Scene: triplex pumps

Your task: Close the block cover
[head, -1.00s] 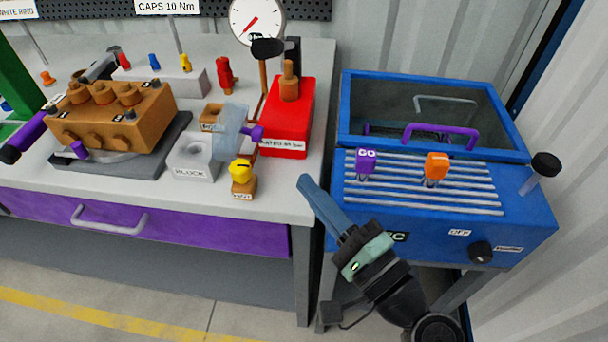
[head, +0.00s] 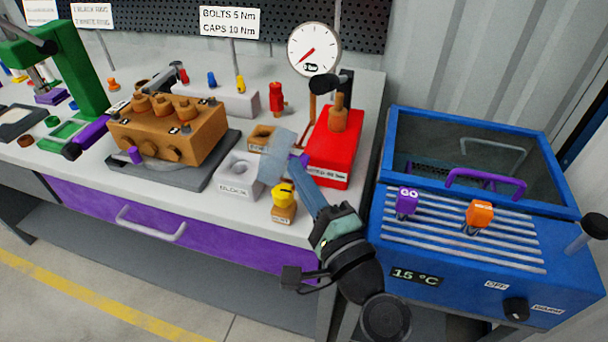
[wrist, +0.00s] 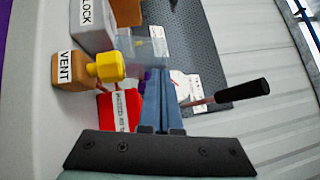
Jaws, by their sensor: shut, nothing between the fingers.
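The block cover (head: 274,160) is a clear, bluish panel with a purple knob (head: 303,158) on its right side. It stands raised at the right of the grey BLOCK (head: 238,176), whose round recess shows uncovered. In the wrist view the cover (wrist: 145,45) lies just beyond my fingertips, and the block (wrist: 92,18) is at the upper left. My gripper (head: 299,176) is shut and empty, its blue fingertips close to the cover's knob side. I cannot tell whether they touch. In the wrist view the fingers (wrist: 157,76) partly hide the purple knob.
The yellow-topped VENT valve (head: 283,199) stands just left of my fingers. A red hand pump (head: 334,145) stands close behind on the right. A brown pump body (head: 165,135) sits at left. A blue chilled box (head: 450,235) stands right of the bench.

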